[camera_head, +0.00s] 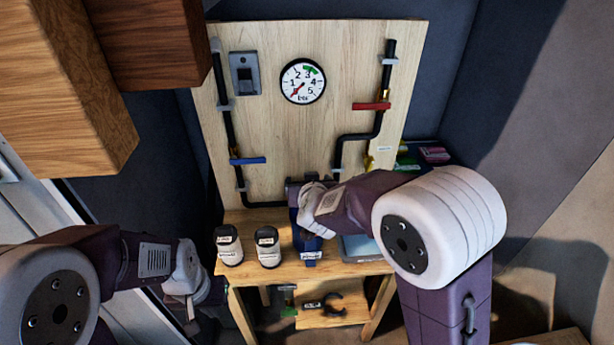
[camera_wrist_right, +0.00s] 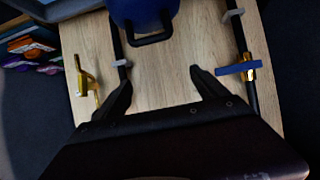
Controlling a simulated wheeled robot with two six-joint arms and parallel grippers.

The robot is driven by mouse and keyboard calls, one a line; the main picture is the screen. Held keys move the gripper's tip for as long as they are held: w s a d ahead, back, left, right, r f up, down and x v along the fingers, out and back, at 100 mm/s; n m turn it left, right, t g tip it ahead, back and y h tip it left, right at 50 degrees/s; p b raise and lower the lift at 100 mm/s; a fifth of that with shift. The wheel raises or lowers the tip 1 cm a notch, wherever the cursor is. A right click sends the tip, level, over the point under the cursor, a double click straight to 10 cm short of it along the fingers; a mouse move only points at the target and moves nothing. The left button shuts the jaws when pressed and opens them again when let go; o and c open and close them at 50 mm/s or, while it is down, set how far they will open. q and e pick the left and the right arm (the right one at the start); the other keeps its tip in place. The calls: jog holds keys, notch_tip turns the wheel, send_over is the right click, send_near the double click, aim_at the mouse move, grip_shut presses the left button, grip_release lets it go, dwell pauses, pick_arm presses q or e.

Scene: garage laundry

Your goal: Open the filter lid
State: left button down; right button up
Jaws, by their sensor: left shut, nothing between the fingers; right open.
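The filter is a blue housing (camera_head: 307,240) at the table's back middle, partly hidden behind my right wrist in the head view. In the right wrist view its rounded blue body (camera_wrist_right: 140,12) is at the top edge, with a dark loop handle (camera_wrist_right: 151,39). I cannot tell whether its lid is open. My right gripper (camera_wrist_right: 163,78) is open and empty, its fingers in front of bare board and apart from the handle. My left gripper (camera_head: 194,310) is shut and empty, low at the left, beside the table and away from the filter.
A wooden board (camera_head: 290,140) carries black pipes, a gauge (camera_head: 302,81), a blue valve handle (camera_head: 247,161) and a red one (camera_head: 371,106). Two bottles (camera_head: 229,245) (camera_head: 267,246) stand left of the filter. A tray (camera_head: 358,247) is to its right. Cabinets (camera_head: 70,90) hang upper left.

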jog(key=shift+s+r, duration=0.3)
jog(key=shift+s, duration=0.35)
